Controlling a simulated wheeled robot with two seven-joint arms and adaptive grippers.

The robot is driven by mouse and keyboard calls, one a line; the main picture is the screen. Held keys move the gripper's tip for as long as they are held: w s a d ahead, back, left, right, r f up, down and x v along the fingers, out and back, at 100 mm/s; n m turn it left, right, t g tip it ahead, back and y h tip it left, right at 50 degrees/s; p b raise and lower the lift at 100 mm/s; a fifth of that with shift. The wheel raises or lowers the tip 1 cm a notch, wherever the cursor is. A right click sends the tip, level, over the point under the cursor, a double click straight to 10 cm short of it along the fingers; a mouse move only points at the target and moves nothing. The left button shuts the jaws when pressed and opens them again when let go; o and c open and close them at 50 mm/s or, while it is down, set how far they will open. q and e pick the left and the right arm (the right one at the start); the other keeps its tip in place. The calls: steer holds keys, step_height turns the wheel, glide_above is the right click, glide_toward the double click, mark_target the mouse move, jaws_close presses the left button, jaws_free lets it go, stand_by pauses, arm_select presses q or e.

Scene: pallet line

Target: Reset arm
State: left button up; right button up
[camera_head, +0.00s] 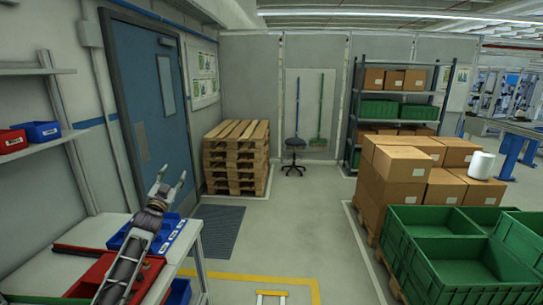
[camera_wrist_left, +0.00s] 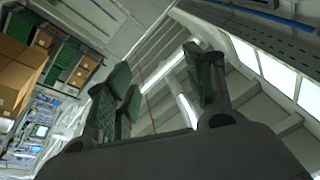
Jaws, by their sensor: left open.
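My left gripper (camera_head: 171,183) shows in the head view at the left, raised above the workbench (camera_head: 90,229) with its fingers pointing up. Its fingers are apart and nothing is between them. In the left wrist view the open fingers (camera_wrist_left: 160,85) point toward the ceiling, with only roof beams and lights behind them. My left arm rises over a red bin (camera_head: 88,277) and a blue bin (camera_head: 168,236) on the bench and hides parts of them. My right gripper is not in either view.
Green crates (camera_head: 450,262) and cardboard boxes (camera_head: 398,165) stand on a pallet at the right. Stacked wooden pallets (camera_head: 236,158) are by the blue door (camera_head: 150,125). A stool (camera_head: 294,145) and a shelf rack (camera_head: 396,112) are at the back. The middle floor is clear.

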arm_select(q)
steer(key=s+f+n+g+y, duration=0.1)
steer(key=s+f+g, duration=0.15)
steer(key=f, duration=1.25)
steer(key=s+f+n+g, duration=0.15)
steer(key=f+g, duration=0.25)
steer(key=f, duration=1)
steer(key=s+d+f+g, duration=0.1)
steer(key=s+f+g, duration=0.1)
steer(key=s+f, duration=0.85)
steer(key=s+d+f+g, duration=0.2)
steer(key=s+f, duration=0.3)
steer(key=f, duration=1.1)
steer(key=s+d+f+g, duration=0.2)
steer(key=s+f+g, duration=0.1)
steer(key=s+f, duration=0.9)
steer(key=s+d+f+g, duration=0.2)
steer(key=s+f, duration=0.7)
steer(key=s, duration=0.6)
steer(key=s+d+f+g, duration=0.1)
steer(key=s+f, duration=0.1)
steer(key=s, duration=0.8)
steer(key=s+d+f+g, duration=0.2)
steer(key=s+f, duration=0.1)
steer(key=s, duration=0.7)
steer(key=s+d+f+g+h, duration=0.1)
steer(key=s+f, duration=0.2)
steer(key=s, duration=0.7)
steer(key=shift+d+g, duration=0.2)
steer(key=shift+g, duration=0.15)
